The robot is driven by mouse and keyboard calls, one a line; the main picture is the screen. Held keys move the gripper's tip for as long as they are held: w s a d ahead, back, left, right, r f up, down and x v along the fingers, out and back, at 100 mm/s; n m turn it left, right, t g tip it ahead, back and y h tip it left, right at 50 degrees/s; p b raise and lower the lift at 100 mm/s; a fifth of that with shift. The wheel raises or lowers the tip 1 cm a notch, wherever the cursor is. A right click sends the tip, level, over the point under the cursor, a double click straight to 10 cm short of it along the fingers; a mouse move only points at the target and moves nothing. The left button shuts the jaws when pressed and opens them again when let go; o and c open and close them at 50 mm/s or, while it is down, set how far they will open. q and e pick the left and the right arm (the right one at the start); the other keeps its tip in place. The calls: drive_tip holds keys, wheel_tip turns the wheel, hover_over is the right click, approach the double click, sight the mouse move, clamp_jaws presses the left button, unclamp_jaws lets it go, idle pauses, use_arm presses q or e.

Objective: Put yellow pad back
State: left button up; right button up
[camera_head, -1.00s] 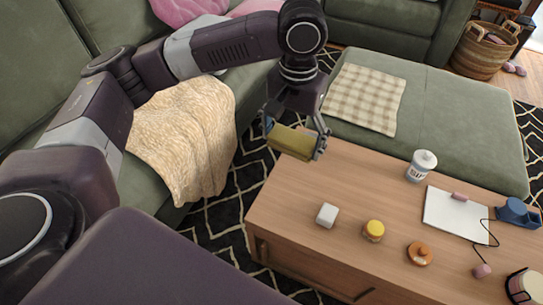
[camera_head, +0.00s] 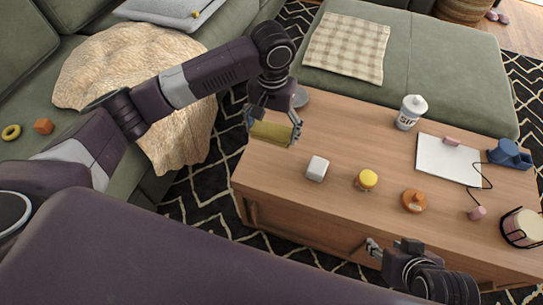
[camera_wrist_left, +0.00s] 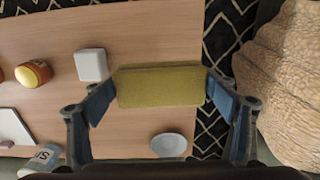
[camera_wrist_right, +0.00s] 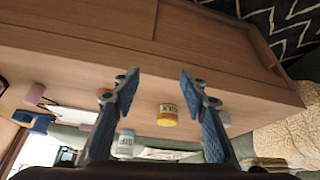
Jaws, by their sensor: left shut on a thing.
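The yellow pad (camera_head: 271,132) is a flat, yellow-olive block. My left gripper (camera_wrist_left: 160,88) is shut on it, with a blue finger at each end of the pad. In the head view this gripper (camera_head: 273,128) holds the pad over the left end of the wooden coffee table (camera_head: 300,222). In the left wrist view the pad (camera_wrist_left: 160,85) appears above the table's edge, beside the white cube. My right gripper (camera_wrist_right: 160,82) is open and empty, its blue fingers wide apart. In the head view it (camera_head: 373,252) is at the table's front side.
On the table are a white cube (camera_head: 317,168), a yellow-lidded jar (camera_head: 366,180), an orange-brown lidded pot (camera_head: 414,200), a white canister (camera_head: 411,112), a white board (camera_head: 447,160), a blue object (camera_head: 509,153) and a grey dish (camera_head: 300,97). A sofa with a beige throw (camera_head: 135,75) stands left.

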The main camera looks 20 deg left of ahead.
use_arm(q)
drive_tip(key=b, duration=0.1)
hover_over(271, 160)
wheel_tip(271, 160, down, 5)
drive_tip(key=shift+r, duration=0.15)
wheel_tip(271, 160, down, 3)
drive_tip(key=shift+r+b, duration=0.15)
drive_tip(key=shift+b, duration=0.5)
wheel_tip(271, 160, down, 3)
drive_tip(key=shift+f+b, duration=0.2)
drive_tip(key=shift+b, duration=0.45)
drive_tip(key=shift+d+f, duration=0.1)
use_arm(e)
drive_tip(key=w+a+r+t+y, duration=0.1)
drive_tip(key=w+a+r+t, duration=0.2)
drive_tip(key=w+r+t, duration=0.2)
drive_tip(key=w+a+r+t+y, duration=0.2)
drive_tip(key=w+r+t, duration=0.3)
drive_tip(key=w+r, duration=0.4)
wheel_tip(271, 160, up, 2)
drive_tip(key=shift+w+a+r+n+t, duration=0.1)
drive_tip(key=shift+w+a+n+t, duration=0.15)
drive_tip(key=shift+a+t, duration=0.2)
use_arm(q)
drive_tip(key=shift+f, duration=0.1)
drive_tip(key=o, duration=1)
use_arm(e)
drive_tip(key=shift+s+d+f+g, duration=0.15)
drive_tip(key=shift+f+g, duration=0.2)
drive_tip(key=shift+f, duration=0.25)
